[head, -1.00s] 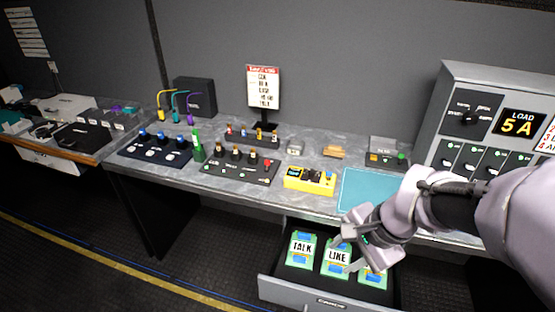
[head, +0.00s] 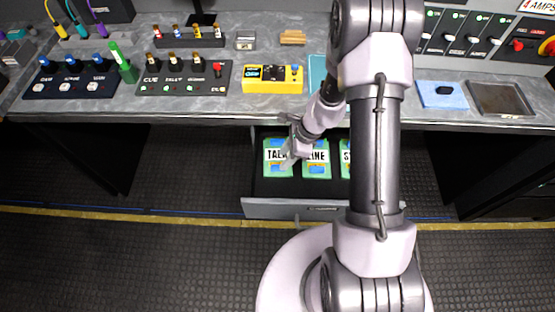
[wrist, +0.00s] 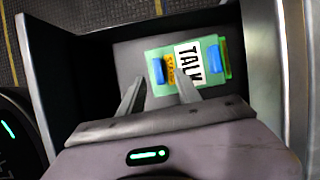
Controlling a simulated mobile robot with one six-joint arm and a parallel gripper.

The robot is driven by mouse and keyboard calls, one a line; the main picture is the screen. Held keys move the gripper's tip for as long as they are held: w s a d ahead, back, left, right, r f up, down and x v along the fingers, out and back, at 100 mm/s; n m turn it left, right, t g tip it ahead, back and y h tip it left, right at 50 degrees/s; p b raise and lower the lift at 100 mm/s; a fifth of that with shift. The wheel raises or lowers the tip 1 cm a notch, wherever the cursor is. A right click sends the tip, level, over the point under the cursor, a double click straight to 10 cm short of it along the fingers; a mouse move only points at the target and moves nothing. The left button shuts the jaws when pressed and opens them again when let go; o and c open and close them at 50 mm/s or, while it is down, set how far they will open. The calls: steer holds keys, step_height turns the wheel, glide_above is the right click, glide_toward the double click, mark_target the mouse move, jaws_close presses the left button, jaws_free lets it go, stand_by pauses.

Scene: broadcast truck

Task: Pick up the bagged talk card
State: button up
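The bagged talk card (head: 272,145), a green-edged packet with a white TALK label, lies at the left of the open drawer (head: 275,209). In the wrist view the talk card (wrist: 189,55) shows its label, blue patches and a yellow strip. My gripper (head: 287,162) is at the right part of this card in the head view. In the wrist view my gripper (wrist: 160,80) has its two fingers apart. One finger is beside the card's edge and the other overlaps the label. Whether they touch the card cannot be told.
The line card (head: 316,170) lies beside it, and another card (head: 346,171) is partly hidden by my arm. The counter (head: 225,105) overhangs the drawer's back. The drawer walls (wrist: 45,85) stand close around my gripper. A yellow device (head: 272,87) sits on the counter.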

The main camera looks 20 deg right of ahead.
mark_target(278, 166)
steer(key=b+x, duration=0.1)
steer(key=x, duration=0.1)
steer(key=b+x, duration=0.1)
steer(key=x, duration=0.1)
steer(key=shift+s+f, duration=0.1)
steer(key=shift+s, duration=0.15)
steer(key=shift+w+a+f, duration=0.1)
steer(key=shift+a+f, duration=0.05)
steer(key=shift+f, duration=0.15)
steer(key=shift+r, duration=0.1)
jaws_close()
steer(key=shift+r, duration=0.1)
